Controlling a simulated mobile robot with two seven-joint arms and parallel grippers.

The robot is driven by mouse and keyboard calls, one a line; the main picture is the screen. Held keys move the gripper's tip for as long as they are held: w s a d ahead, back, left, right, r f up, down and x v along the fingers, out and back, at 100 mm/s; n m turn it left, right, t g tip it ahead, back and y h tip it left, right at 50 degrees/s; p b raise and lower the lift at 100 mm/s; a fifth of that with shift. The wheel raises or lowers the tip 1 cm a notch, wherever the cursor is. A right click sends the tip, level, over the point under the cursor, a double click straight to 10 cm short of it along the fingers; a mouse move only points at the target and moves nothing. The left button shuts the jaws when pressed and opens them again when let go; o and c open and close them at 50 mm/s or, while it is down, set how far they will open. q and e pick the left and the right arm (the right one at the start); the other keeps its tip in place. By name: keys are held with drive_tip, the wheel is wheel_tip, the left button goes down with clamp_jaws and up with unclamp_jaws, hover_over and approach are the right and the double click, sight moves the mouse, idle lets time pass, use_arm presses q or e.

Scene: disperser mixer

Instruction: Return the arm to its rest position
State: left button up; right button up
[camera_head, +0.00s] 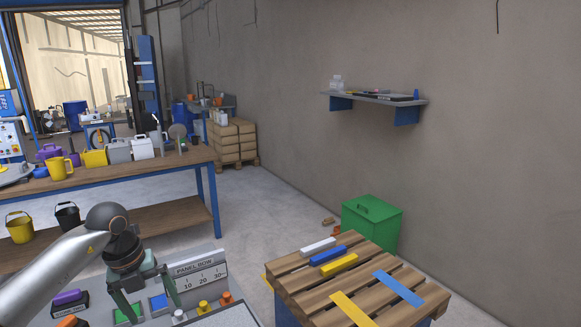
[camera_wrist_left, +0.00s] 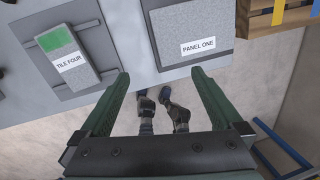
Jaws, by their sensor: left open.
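My left arm comes in from the lower left in the head view. Its gripper (camera_head: 148,301) is over the grey panel bench, beside the white PANEL ROW board (camera_head: 199,274). Its two green fingers are apart with nothing between them. The open gripper also shows in the left wrist view (camera_wrist_left: 160,76); its fingers point toward the bench edge. Ahead of them lie a grey tile with a green patch labelled TILE FOUR (camera_wrist_left: 68,57) and a grey plate labelled PANEL ONE (camera_wrist_left: 194,32). My right gripper is in neither view.
A wooden pallet stand (camera_head: 302,275) with coloured bars is at the lower right, with a green bin (camera_head: 372,222) behind it. A blue-framed workbench (camera_head: 190,161) with jugs and canisters stands at the left. A shelf (camera_head: 375,97) is on the wall. Floor between bench and wall is mostly clear.

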use_arm(q)
drive_tip(key=s+d+f+m+h, duration=0.15)
drive_tip(key=d+f+h, duration=0.3)
drive_tip(key=d, duration=0.55)
drive_tip(key=s+d+r+n+t+h, duration=0.1)
drive_tip(key=s+d+n+t+h, duration=0.25)
drive_tip(key=d+h, duration=0.35)
drive_tip(key=s+d+n+t+h, duration=0.25)
drive_tip(key=d+n+h, duration=0.2)
drive_tip(key=d, duration=0.45)
drive_tip(key=s+a+f+n+t+y, duration=0.2)
drive_tip(key=a+f+n+t+y, duration=0.75)
drive_tip(key=n, duration=0.65)
drive_tip(key=s+a+f+n+g+y, duration=0.2)
drive_tip(key=s+f+n+g, duration=0.1)
drive_tip(key=s+f, duration=0.4)
drive_tip(key=s+a+f+n+g+y, duration=0.3)
drive_tip(key=s+f+g, duration=0.1)
drive_tip(key=s+f, duration=0.3)
drive_tip(key=shift+s+a+f+y+b, duration=0.3)
drive_tip(key=shift+f+y, duration=0.05)
drive_tip(key=shift+f, duration=0.3)
